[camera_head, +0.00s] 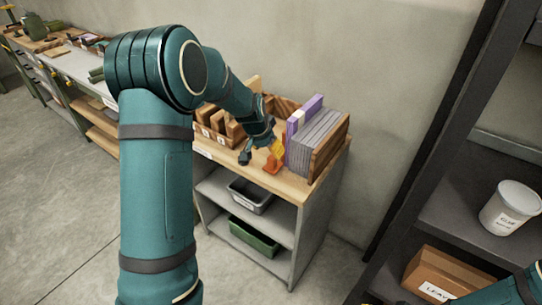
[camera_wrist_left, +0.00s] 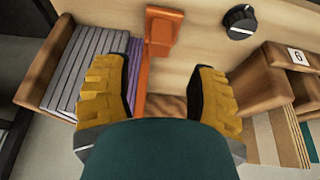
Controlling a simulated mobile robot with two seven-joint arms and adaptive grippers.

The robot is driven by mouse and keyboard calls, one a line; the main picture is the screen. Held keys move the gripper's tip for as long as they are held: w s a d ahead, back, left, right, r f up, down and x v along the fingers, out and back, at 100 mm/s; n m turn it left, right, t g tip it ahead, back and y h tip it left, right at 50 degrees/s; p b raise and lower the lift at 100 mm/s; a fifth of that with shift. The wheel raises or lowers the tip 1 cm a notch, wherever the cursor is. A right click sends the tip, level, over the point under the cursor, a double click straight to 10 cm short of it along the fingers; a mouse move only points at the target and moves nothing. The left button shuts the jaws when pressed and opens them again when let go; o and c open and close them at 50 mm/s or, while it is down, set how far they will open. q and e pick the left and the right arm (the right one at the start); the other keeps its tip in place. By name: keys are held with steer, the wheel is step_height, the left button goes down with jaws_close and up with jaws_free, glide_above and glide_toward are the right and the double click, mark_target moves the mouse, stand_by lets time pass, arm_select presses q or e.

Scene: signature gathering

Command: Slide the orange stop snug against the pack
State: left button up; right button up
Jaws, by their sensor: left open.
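The orange stop (camera_head: 271,166) stands on the wooden top of the bench, beside the pack (camera_head: 314,138) of grey upright sheets with purple ones at its near end. In the left wrist view the stop (camera_wrist_left: 162,32) has an upright plate close beside the purple sheets of the pack (camera_wrist_left: 88,62); I cannot tell whether they touch. My left gripper (camera_wrist_left: 160,92) is open, with its yellow fingers apart and the stop's plate in the gap between them. One finger hides part of the pack. In the head view this gripper (camera_head: 277,148) is at the stop.
A wooden end board (camera_head: 329,150) closes the pack's far side. A dark knob (camera_head: 245,157) sits on the bench top near the stop. A numbered wooden rack (camera_wrist_left: 282,56) stands on the other side.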

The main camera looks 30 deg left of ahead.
arm_select(q)
steer(key=shift+v, duration=2.05)
steer(key=shift+f, duration=0.1)
